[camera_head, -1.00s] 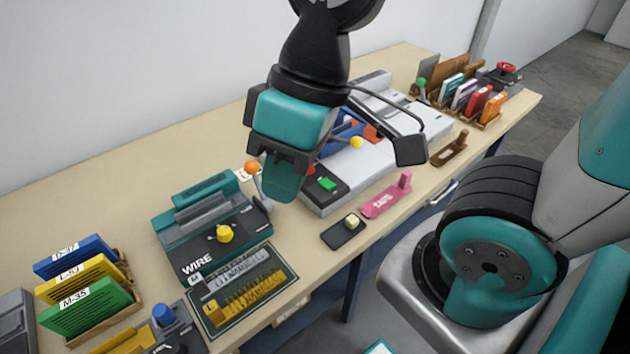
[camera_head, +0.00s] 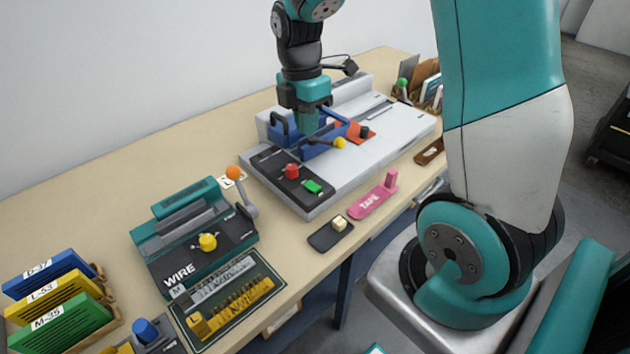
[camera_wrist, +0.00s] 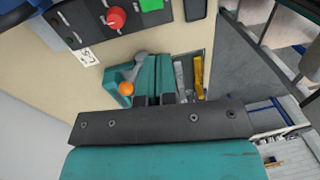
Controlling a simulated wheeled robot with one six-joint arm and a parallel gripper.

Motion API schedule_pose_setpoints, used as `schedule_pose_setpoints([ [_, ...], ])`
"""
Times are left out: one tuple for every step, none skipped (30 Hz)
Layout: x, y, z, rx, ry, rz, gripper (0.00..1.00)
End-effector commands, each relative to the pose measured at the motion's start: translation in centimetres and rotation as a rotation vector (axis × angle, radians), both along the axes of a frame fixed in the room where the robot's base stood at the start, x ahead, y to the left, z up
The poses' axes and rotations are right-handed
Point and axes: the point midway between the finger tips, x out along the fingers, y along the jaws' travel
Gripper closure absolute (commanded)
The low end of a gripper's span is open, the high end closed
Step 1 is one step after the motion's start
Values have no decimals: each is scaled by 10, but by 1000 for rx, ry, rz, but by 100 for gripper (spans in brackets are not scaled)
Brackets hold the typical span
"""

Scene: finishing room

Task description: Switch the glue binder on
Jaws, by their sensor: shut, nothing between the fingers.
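The glue binder appears to be the long pale grey machine (camera_head: 385,140), with a blue clamp carriage (camera_head: 318,145) on it. Its dark front panel (camera_head: 265,163) carries a red round button (camera_head: 292,171) and a green rectangular button (camera_head: 313,187). The red button (camera_wrist: 116,17) and green button (camera_wrist: 152,4) also show at the top of the wrist view. My gripper (camera_head: 313,120) is over the back of the machine, behind the two buttons and close to the blue carriage; contact cannot be told. In the wrist view its fingers (camera_wrist: 155,99) are shut and empty.
A teal machine marked WIRE (camera_head: 180,255) with an orange-tipped lever (camera_head: 234,173) stands left. A pink TAPE piece (camera_head: 372,203) and a dark pad (camera_head: 322,240) lie along the front edge. Coloured folders (camera_head: 60,300) stand at the lower left.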

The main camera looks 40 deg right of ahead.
Motion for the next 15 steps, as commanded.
schedule_pose_setpoints([
  [1,-4,-3,-1,6,16,100],
  [2,-6,-4,-2,7,25,100],
  [2,-7,-4,-2,9,32,100],
  [2,-8,-4,-3,9,35,100],
  [2,-8,-4,-3,10,36,100],
  [2,-7,-4,-3,9,36,100],
  [2,-7,-4,-3,9,36,100],
  [2,-7,-4,-3,9,36,100],
  [2,-7,-4,-3,9,36,100],
  [2,-7,-4,-3,9,36,100],
  [2,-7,-4,-3,9,36,100],
  [2,-7,-4,-3,9,36,100],
  [2,-7,-5,-2,10,35,100],
  [2,-7,-7,-2,10,35,100],
  [1,-7,-9,-2,12,35,100],
])
